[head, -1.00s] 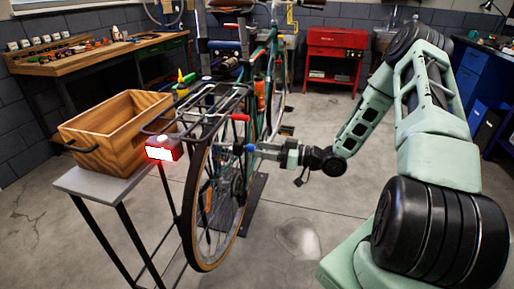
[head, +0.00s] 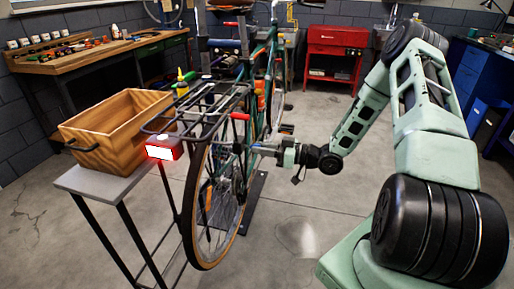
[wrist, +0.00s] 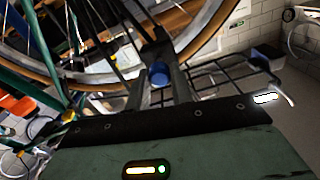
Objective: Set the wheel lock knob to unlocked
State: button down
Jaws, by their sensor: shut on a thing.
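The blue knob (wrist: 158,73) sits between the two dark fingers of my gripper (wrist: 160,62) in the wrist view, in front of the bicycle's wheel. My gripper is shut on it. In the head view my gripper (head: 258,149) reaches in from the right to the hub area of the rear wheel (head: 196,215). The knob is small there and mostly hidden by the fingers. The frames do not show any lock marking, so I cannot tell the knob's setting.
The green bicycle (head: 268,75) stands upright with a black rear rack (head: 205,103) and a lit red tail light (head: 163,149). A wooden crate (head: 112,125) rests on a grey stand (head: 95,188) at left. A red cabinet (head: 335,52) stands behind. The floor at right is open.

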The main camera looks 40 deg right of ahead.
jog(key=shift+v, duration=1.95)
jog(key=c, duration=1.2)
grip_release()
jog(key=shift+s+d, duration=0.1)
jog(key=b+v, duration=0.1)
jog(key=v, duration=1.6)
jog(key=shift+d, duration=0.15)
jog(key=shift+s, duration=0.2)
